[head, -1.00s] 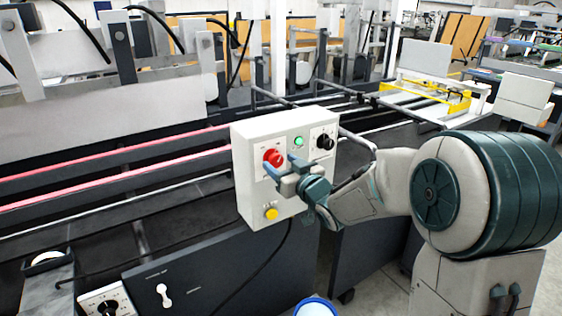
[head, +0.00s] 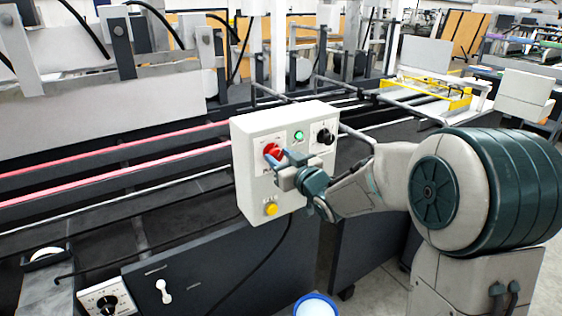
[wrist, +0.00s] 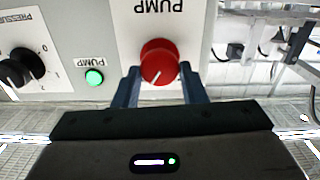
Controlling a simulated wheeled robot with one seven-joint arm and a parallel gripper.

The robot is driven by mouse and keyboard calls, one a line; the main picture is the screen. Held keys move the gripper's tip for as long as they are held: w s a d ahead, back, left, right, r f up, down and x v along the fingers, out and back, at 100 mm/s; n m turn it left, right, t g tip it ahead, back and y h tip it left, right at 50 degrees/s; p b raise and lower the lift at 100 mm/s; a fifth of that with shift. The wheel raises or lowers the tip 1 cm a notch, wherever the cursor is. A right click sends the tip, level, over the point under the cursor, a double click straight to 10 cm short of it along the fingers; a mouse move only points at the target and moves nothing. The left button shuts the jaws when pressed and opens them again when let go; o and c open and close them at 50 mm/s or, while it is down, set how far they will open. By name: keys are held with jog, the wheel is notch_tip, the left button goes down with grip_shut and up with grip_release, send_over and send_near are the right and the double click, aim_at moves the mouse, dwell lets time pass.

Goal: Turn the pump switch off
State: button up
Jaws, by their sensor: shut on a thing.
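The pump switch is a round red knob (head: 272,151) on the upper left of the white control box (head: 247,190). In the wrist view the knob (wrist: 160,62) sits under an upside-down PUMP label, and its white pointer line slants down and to the left. My gripper (head: 280,160) is at the front of the box, and its fingers are shut on the knob. In the wrist view the two blue fingertips (wrist: 160,72) stand on either side of the knob. The fingers hide part of the knob in the head view.
A lit green pump lamp (head: 298,136) and a black pressure knob (head: 324,137) are to the right of the switch. A yellow button (head: 271,209) is below. Long machine rails run behind the box. A blue-rimmed round container (head: 316,306) stands at the bottom.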

jog(key=n+b, duration=0.2)
jog(key=b, duration=0.1)
jog(key=shift+f+b, duration=0.3)
jog(key=shift+f, duration=0.05)
jog(key=n+b, duration=0.4)
jog(key=b, duration=0.2)
jog(key=shift+a, duration=0.1)
jog(key=n+b, duration=0.3)
jog(key=n, duration=0.1)
jog(key=shift+s+b, duration=0.1)
jog(key=shift+b, duration=0.2)
jog(key=shift+r+n+b, duration=0.15)
jog(key=shift+n+b, duration=1.1)
jog(key=shift+n, duration=0.25)
jog(key=o, duration=1)
jog(key=shift+c, duration=0.2)
jog(key=v, duration=1.3)
jog(key=shift+s+d+p, duration=0.25)
jog(key=shift+s+p, duration=0.1)
jog(key=shift+r, duration=0.1)
